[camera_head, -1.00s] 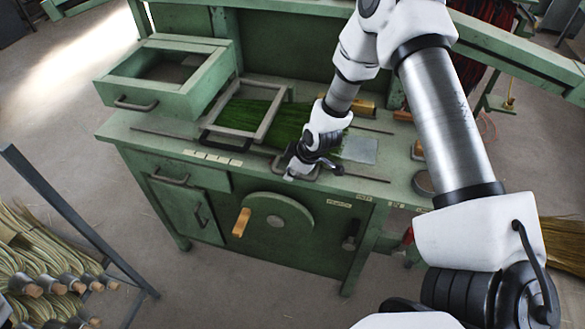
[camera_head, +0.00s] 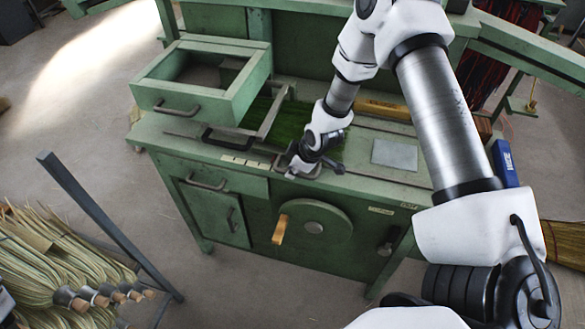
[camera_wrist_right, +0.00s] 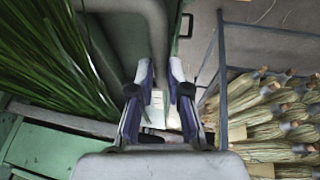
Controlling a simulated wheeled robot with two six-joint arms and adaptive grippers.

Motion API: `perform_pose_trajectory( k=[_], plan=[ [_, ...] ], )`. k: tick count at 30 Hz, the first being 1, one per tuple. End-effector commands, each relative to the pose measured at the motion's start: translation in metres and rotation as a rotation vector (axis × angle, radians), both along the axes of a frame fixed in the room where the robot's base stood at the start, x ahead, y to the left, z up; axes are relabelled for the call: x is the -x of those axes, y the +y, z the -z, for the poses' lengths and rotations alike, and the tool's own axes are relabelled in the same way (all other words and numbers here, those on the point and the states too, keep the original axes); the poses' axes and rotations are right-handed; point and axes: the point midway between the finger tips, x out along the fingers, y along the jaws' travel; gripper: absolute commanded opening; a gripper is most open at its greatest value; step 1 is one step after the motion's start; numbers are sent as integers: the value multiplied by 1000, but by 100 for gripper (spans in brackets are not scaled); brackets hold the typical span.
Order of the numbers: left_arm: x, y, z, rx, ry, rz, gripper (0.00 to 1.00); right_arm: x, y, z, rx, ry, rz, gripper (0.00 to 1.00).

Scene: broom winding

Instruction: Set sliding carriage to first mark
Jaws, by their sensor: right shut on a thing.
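The sliding carriage, a grey-green open frame (camera_head: 268,116), lies over green bristles (camera_head: 290,117) on the bench top. Its left part is hidden behind the open box. A dark handle (camera_head: 225,139) shows at its front left. My right gripper (camera_head: 303,170) is shut on a carriage handle at the bench's front edge; the fingers hide much of that handle. A row of pale mark labels (camera_head: 243,162) runs along the front edge, just left of the gripper. In the right wrist view the fingers (camera_wrist_right: 160,80) point toward the pale labels.
A green open box (camera_head: 190,103) with a handle stands over the bench's left end. A crank wheel (camera_head: 313,229) with a wooden grip is on the front. A flat metal plate (camera_head: 394,154) lies right of the carriage. Straw bundles (camera_head: 45,260) and a metal rail stand at left.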

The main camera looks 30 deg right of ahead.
Motion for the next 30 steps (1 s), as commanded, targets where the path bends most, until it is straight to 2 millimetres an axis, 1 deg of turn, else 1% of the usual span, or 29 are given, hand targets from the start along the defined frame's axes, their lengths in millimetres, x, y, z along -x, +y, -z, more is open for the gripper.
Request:
perform_pose_trajectory(
  k=[3, 4, 5, 6, 14, 17, 20, 27, 30],
  plan=[
    [0, 0, 0, 0, 0, 0, 0, 2, 0, 2, -1, 5, -1, 0],
    [0, 0, 0, 0, 0, 0, 0, 2, 0, 2, -1, 5, -1, 27],
    [0, 0, 0, 0, 0, 0, 0, 2, 0, 2, -1, 5, -1, 37],
    [0, 0, 0, 0, 0, 0, 0, 2, 0, 2, 0, 4, -1, 41],
    [0, 0, 0, 0, 0, 0, 0, 1, 0, 0, 0, 1, 0, 41],
    [0, 0, 0, 0, 0, 0, 0, 2, -1, -5, -1, -1, 3, 41],
    [0, 0, 0, 0, 0, 0, 0, 7, -3, -19, -2, -2, 5, 41],
    [0, 0, 0, 0, 0, 0, 0, 26, -7, -60, -4, -1, 6, 41],
    [0, 0, 0, 0, 0, 0, 0, 31, -9, -73, -2, -2, 6, 41]
  ],
)
